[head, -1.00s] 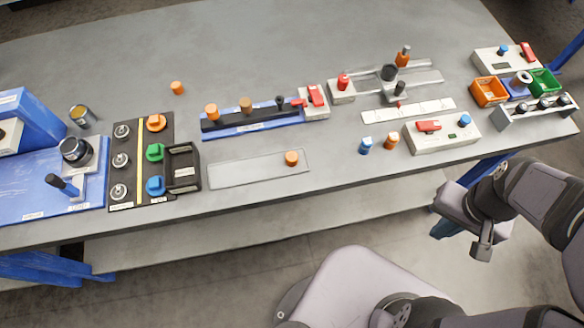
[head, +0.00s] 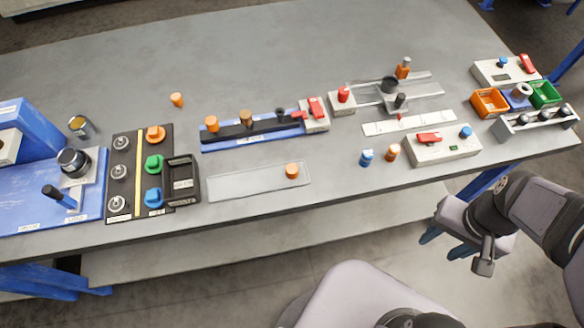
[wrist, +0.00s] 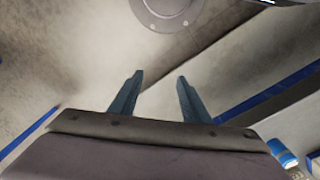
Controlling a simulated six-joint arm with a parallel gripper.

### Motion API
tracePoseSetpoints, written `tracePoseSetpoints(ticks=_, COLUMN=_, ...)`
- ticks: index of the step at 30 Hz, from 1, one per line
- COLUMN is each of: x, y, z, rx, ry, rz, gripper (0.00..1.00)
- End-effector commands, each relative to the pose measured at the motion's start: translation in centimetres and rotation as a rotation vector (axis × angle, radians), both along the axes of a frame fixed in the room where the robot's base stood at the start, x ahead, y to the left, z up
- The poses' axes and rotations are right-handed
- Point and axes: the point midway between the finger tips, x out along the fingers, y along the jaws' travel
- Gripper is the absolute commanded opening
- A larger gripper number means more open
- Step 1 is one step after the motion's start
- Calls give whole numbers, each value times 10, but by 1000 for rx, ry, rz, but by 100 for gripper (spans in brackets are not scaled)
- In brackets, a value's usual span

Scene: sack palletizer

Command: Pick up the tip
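Nothing in view is plainly marked as the tip, so I cannot tell which piece it is. Small loose pieces stand near the bench's front edge in the head view: a blue one (head: 366,158), an orange one (head: 393,152), and an orange one (head: 292,170) on a clear flat plate (head: 240,182). Another orange piece (head: 177,100) stands farther back. My gripper (head: 442,244) hangs in front of the bench at the right, apart from all of them. In the wrist view its two blue-grey fingers (wrist: 160,80) are spread with nothing between them.
The grey bench (head: 330,50) has clear room at its back. Left are a blue fixture (head: 30,210) and a black knob board (head: 138,190). A blue-based rail (head: 250,130) sits mid-bench. Right are a white switch box (head: 440,150), an orange bin (head: 489,101) and a green bin (head: 543,95).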

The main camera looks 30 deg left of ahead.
Motion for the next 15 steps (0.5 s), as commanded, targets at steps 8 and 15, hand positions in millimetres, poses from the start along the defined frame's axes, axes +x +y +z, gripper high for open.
tracePoseSetpoints(ticks=8, x=0, y=4, z=3, rx=0, ry=0, rz=17, gripper=43)
tracePoseSetpoints(ticks=15, x=-9, y=40, z=24, rx=-3, ry=31, rz=189, gripper=43)
